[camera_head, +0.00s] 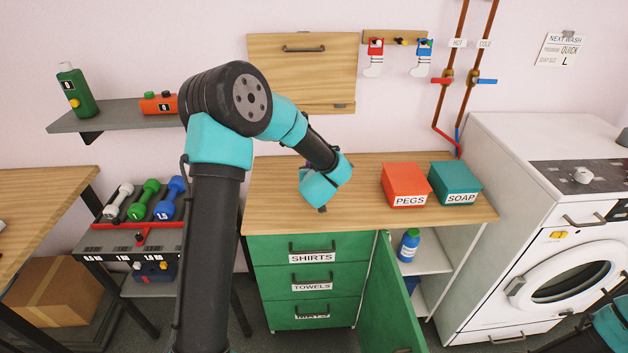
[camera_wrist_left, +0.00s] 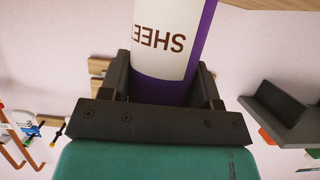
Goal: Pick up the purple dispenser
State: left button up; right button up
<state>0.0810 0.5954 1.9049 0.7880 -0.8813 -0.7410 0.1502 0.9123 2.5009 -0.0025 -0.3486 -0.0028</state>
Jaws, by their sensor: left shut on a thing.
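The purple dispenser (camera_wrist_left: 164,91) is a cylinder with a white label whose visible letters read "SHEE". It fills the space between the two dark fingers of my left gripper (camera_wrist_left: 162,80) in the left wrist view, and the gripper is shut on it. Its far end runs out of the top of that view. In the head view my left wrist (camera_head: 325,182) is over the wooden counter (camera_head: 290,220) and hides the fingers and nearly all of the dispenser. I cannot tell whether the dispenser touches the counter. My right gripper is not in view.
An orange PEGS box (camera_head: 405,185) and a teal SOAP box (camera_head: 455,183) stand right of my left wrist. A green cabinet door (camera_head: 388,300) hangs open below. A blue bottle (camera_head: 408,245) stands on the shelf inside. The counter's front left is clear.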

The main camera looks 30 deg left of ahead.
pick_arm(q)
jog(key=shift+r, duration=0.2)
notch_tip(320, 180, up, 3)
jog(key=shift+r, duration=0.1)
jog(key=s+d+r, duration=0.1)
jog(key=s+d, duration=0.7)
jog(key=s, duration=0.5)
jog(key=shift+s+d+r, duration=0.2)
jog(key=shift+s, duration=0.15)
jog(key=w+a+f, duration=0.2)
jog(key=w+a, duration=0.6)
jog(key=w, duration=0.5)
jog(key=shift+w+a, duration=0.2)
jog(key=shift+w, duration=0.2)
jog(key=shift+f, duration=1.3)
